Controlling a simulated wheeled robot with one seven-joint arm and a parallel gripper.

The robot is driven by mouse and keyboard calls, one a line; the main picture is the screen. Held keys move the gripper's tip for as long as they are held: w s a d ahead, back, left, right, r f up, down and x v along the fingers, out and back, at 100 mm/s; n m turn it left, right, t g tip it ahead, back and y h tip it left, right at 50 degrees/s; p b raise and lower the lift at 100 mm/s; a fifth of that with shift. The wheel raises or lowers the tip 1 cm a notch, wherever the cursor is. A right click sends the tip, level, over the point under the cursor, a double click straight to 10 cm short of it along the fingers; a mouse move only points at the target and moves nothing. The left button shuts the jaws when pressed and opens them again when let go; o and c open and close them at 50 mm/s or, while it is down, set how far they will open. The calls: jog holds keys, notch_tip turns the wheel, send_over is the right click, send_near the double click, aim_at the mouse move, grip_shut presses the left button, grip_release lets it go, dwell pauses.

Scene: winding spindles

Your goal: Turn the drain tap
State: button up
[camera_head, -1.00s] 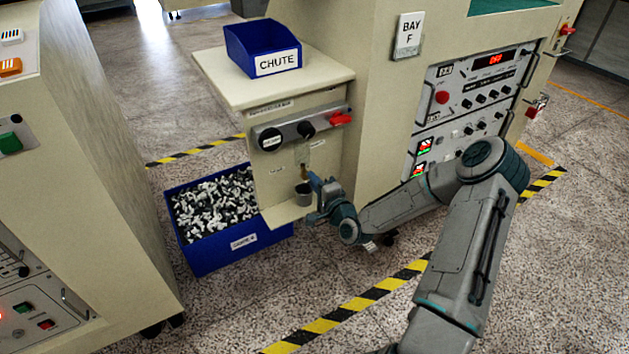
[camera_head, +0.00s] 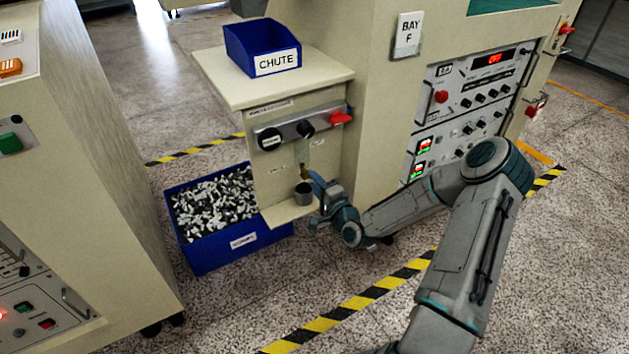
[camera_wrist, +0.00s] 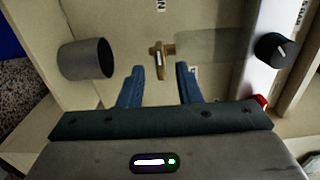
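The drain tap is a small brass fitting (camera_wrist: 160,58) on the cream panel, with a pale slot on its front in the wrist view. In the head view the tap (camera_head: 303,172) is tiny and partly hidden by my gripper. My gripper (camera_wrist: 161,72) is open. Its two blue fingers stand on either side of the tap's line, apart from it, with the tips just short of it. In the head view my gripper (camera_head: 315,178) is at the panel's lower part. A grey cup (camera_wrist: 86,59) is by the tap; it also shows on the ledge (camera_head: 303,196).
A dark knob (camera_wrist: 272,48) and a red part (camera_wrist: 261,101) lie right of the tap in the wrist view. A blue bin (camera_head: 214,254) full of spindles stands on the floor at left. A blue chute box (camera_head: 243,45) sits on top.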

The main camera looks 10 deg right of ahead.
jog(key=p+v, duration=0.2)
jog(key=v, duration=1)
jog(key=shift+s+d+r, duration=0.1)
jog(key=shift+s, duration=0.05)
